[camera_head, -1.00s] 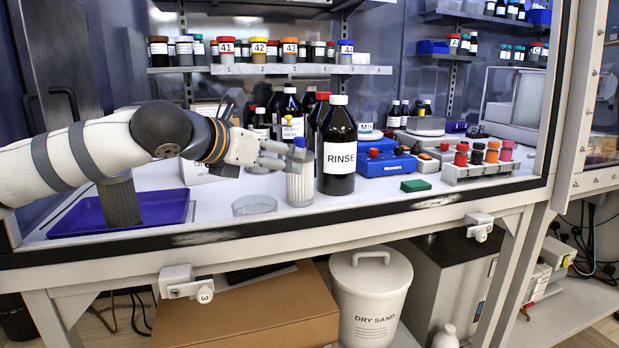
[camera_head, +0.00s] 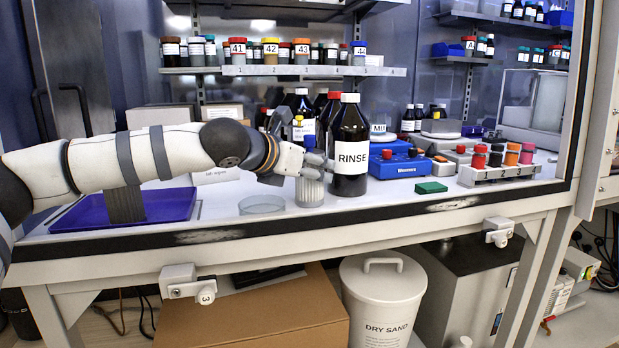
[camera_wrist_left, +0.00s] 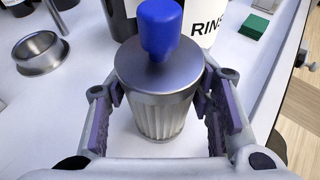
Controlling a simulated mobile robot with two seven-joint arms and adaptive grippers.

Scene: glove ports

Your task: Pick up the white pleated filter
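The white pleated filter (camera_head: 310,192) stands upright on the white work surface, just left of the dark RINSE bottle (camera_head: 349,150). It has a metal cap and a blue knob, clear in the left wrist view (camera_wrist_left: 160,118). My left gripper (camera_head: 312,166) reaches in from the left at the filter's upper part. In the wrist view its open fingers (camera_wrist_left: 160,100) stand on both sides of the filter, with purple pads facing it. The pads are close to the cap's edges; I cannot tell whether they touch. My right gripper is out of view.
A purple tray (camera_head: 175,208) with a grey pleated block (camera_head: 125,203) lies left, under my arm. A round shallow dish (camera_head: 262,204) sits left of the filter. Dark bottles crowd behind.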

